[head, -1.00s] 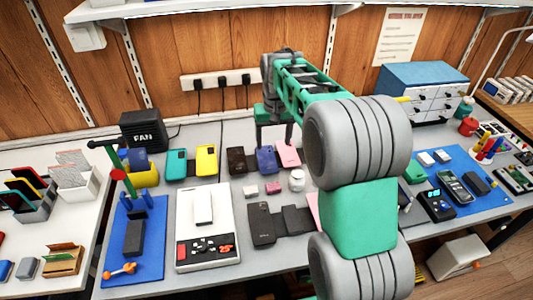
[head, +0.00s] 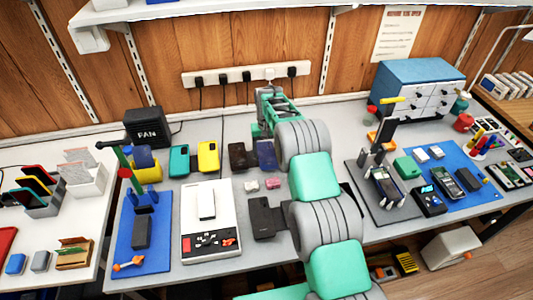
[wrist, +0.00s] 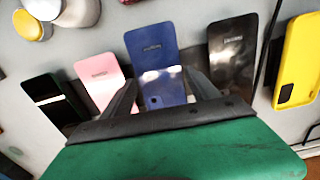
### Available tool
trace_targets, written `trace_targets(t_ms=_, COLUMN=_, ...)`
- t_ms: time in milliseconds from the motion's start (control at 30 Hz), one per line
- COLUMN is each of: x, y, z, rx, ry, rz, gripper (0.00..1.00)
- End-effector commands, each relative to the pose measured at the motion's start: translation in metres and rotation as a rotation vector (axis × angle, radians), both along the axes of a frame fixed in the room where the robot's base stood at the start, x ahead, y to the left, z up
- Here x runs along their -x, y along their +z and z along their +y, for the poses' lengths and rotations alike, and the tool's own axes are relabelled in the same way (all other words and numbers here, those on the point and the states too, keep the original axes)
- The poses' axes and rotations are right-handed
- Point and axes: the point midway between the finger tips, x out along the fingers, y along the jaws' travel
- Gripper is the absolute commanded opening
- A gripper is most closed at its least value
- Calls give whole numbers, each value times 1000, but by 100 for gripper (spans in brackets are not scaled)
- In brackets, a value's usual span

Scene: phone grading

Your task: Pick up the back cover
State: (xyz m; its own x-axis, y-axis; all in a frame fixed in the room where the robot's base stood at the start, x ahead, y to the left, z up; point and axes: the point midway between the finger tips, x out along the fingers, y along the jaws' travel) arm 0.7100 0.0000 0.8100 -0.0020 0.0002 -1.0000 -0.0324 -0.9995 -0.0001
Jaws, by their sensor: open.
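The blue cover (head: 266,154) also shows in the wrist view (wrist: 150,42), straight ahead of my gripper (wrist: 160,80). A pink cover (wrist: 100,72) lies to its left there and a black cover (wrist: 232,52) to its right. The black one shows in the head view (head: 237,155); the pink one is hidden there by my arm. My gripper is open, its fingers on either side of the near part of the blue cover, holding nothing. I cannot tell its height above the cover.
A yellow case (head: 208,156) and a teal case (head: 179,161) stand left of the covers. A white scale (head: 207,247) and blue mat (head: 126,252) lie nearer. A phone stand (head: 388,205) and blue drawer unit (head: 422,75) are at the right.

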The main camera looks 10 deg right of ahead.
Motion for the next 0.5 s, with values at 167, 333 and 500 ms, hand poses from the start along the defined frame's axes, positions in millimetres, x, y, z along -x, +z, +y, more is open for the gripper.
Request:
trace_targets(t_ms=167, x=0, y=0, z=0, rx=0, ry=0, rz=-1, gripper=67)
trace_targets(t_ms=333, x=0, y=0, z=0, rx=0, ry=0, rz=-1, gripper=54)
trace_targets(t_ms=500, x=0, y=1, z=0, rx=0, ry=0, rz=-1, gripper=40)
